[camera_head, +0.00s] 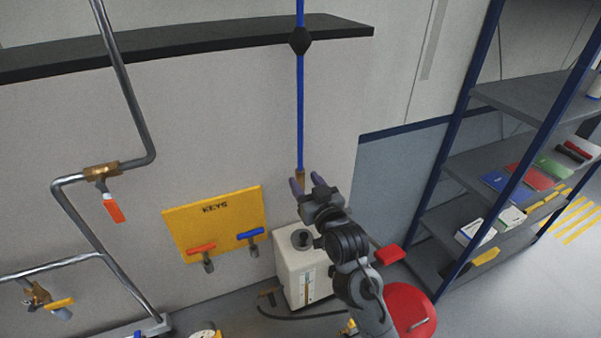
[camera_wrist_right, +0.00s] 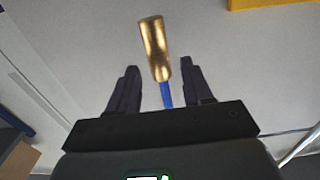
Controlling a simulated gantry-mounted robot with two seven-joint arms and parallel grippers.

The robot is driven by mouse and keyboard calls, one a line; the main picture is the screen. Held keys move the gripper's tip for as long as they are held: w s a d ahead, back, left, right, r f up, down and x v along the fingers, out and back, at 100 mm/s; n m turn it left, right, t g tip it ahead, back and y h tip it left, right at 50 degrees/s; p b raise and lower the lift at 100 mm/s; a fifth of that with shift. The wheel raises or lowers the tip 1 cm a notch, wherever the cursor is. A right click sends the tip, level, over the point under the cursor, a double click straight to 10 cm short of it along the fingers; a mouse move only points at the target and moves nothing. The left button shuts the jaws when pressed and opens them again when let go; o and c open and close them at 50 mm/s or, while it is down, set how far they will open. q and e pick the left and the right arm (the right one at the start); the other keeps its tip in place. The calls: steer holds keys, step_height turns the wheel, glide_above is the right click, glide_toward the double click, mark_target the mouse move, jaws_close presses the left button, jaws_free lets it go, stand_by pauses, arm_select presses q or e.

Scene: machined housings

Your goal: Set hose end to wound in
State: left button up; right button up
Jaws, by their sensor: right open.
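A blue hose (camera_head: 300,110) hangs straight down from above, with a black stopper (camera_head: 300,40) partway along it. Its brass hose end (camera_head: 299,177) is at the bottom. My right gripper (camera_head: 305,184) is at the brass end, its fingers open. In the right wrist view the brass end (camera_wrist_right: 154,48) and a short piece of blue hose show between the spread fingers of the right gripper (camera_wrist_right: 160,85), with gaps on both sides. I cannot tell whether the brass touches a finger. My left gripper is not in view.
A yellow KEYS board (camera_head: 213,222) with red and blue handles is on the wall. A white container (camera_head: 303,268) and a red round object (camera_head: 408,308) stand below. Pipes with valves (camera_head: 101,171) are at left, a loaded shelf (camera_head: 490,190) at right.

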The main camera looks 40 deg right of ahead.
mark_target(302, 178)
steer(key=shift+x, duration=1.9)
jaws_close()
steer(key=shift+p, duration=0.3)
